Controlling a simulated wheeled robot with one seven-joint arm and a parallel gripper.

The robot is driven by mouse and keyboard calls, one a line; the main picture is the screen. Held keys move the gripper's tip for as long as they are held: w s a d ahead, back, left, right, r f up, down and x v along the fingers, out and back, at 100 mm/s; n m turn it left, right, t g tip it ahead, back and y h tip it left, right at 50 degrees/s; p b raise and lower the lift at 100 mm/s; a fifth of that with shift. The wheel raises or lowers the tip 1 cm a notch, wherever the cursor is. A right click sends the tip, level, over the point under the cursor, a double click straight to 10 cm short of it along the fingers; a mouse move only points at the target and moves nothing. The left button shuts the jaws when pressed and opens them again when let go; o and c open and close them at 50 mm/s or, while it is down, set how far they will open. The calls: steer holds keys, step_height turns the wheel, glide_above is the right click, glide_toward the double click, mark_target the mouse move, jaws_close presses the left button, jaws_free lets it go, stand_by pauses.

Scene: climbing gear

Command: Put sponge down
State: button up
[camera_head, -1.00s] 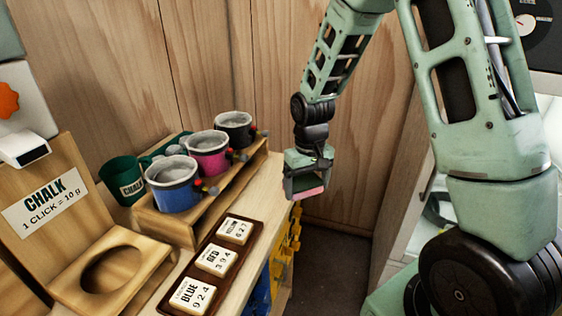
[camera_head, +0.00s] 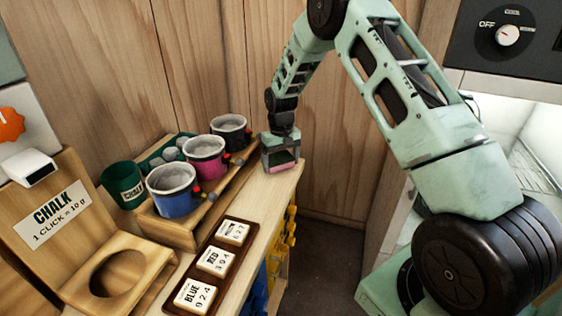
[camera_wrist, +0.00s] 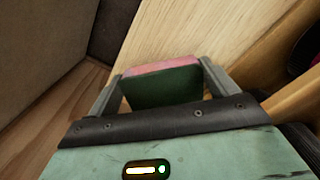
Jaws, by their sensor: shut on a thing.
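The sponge is pink with a dark green side. It shows between the two fingers in the wrist view (camera_wrist: 165,86) and as a pink patch under the fingers in the head view (camera_head: 282,159). My gripper (camera_head: 280,152) is shut on it; both fingers press its ends in the wrist view (camera_wrist: 160,72). The gripper points down over the far end of the wooden counter (camera_head: 262,204), just right of the black cup. I cannot tell whether the sponge touches the counter top.
A wooden stand holds blue (camera_head: 173,190), pink (camera_head: 206,157) and black (camera_head: 231,132) cups close left of my gripper. A tray of labelled tiles (camera_head: 215,262) lies nearer. A chalk holder (camera_head: 60,215) stands at left. Wooden wall panels rise behind; the counter's right edge drops to the floor.

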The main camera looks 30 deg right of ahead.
mark_target(281, 161)
steer(key=shift+f, duration=0.7)
steer(key=shift+f, duration=0.15)
steer(key=o, duration=0.8)
step_height(281, 161, up, 12)
steer(key=b, duration=0.3)
steer(key=s+a+r+n, duration=0.1)
steer(key=s+a+r, duration=0.15)
steer(key=a, duration=0.45)
steer(key=s+a+r+n, duration=0.1)
steer(key=s+a, duration=0.3)
steer(key=a, duration=0.2)
steer(key=s+a+r+n+y, duration=0.1)
steer(key=s+a+r+n, duration=0.15)
steer(key=s+a, duration=0.85)
steer(key=s+a+n, duration=0.1)
steer(key=s+n, duration=0.1)
steer(key=s, duration=0.8)
steer(key=s+a+f+n, duration=0.1)
steer(key=s+a+n, duration=0.1)
steer(key=s, duration=0.8)
steer(key=shift+s+a+n, duration=0.15)
steer(key=shift+s+n, duration=0.15)
steer(key=shift+n, duration=0.05)
steer(key=shift+f, duration=0.1)
